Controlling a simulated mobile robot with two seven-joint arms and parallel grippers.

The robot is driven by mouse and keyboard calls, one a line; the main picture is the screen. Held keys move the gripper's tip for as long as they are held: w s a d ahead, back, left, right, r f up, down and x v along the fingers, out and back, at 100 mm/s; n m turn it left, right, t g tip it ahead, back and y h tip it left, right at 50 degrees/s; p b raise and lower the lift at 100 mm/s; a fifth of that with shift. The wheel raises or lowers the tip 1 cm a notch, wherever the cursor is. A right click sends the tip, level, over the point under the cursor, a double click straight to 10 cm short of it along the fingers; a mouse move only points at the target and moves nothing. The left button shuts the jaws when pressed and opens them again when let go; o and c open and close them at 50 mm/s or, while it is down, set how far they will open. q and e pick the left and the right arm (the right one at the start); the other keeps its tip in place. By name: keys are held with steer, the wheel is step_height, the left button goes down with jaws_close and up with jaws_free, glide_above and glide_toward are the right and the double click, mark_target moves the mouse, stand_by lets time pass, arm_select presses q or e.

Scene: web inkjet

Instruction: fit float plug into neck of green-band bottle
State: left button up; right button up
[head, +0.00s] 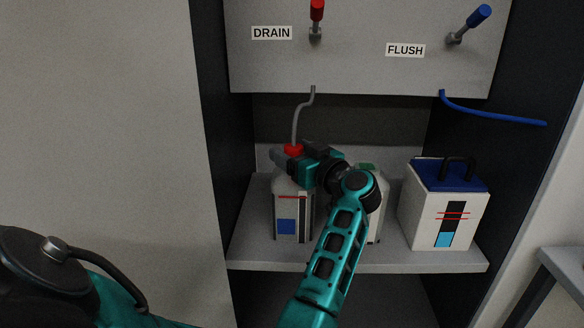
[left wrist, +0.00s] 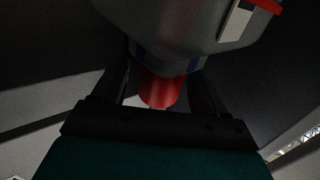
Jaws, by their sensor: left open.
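The red float plug (head: 293,149) sits at the top of the left white bottle (head: 286,190), with a grey hose rising from it. In the left wrist view the red plug (left wrist: 163,90) stands between the open fingers, against the bottle's neck end. My left gripper (head: 284,157) is open around the plug; contact cannot be told. A second white bottle (head: 376,222) stands to the right, mostly hidden behind my arm. My right gripper is not in view.
Both bottles stand on a grey shelf (head: 340,260). A white box with a blue lid and black handle (head: 450,180) stands at the right. Above is a panel (head: 360,70) with red DRAIN and blue FLUSH levers. A blue hose (head: 490,114) hangs at the right.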

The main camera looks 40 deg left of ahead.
arm_select(q)
steer(key=shift+c, duration=0.4)
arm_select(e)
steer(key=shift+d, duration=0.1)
arm_select(q)
steer(key=shift+c, duration=0.8)
steer(key=c, duration=0.8)
steer(key=shift+r, duration=0.1)
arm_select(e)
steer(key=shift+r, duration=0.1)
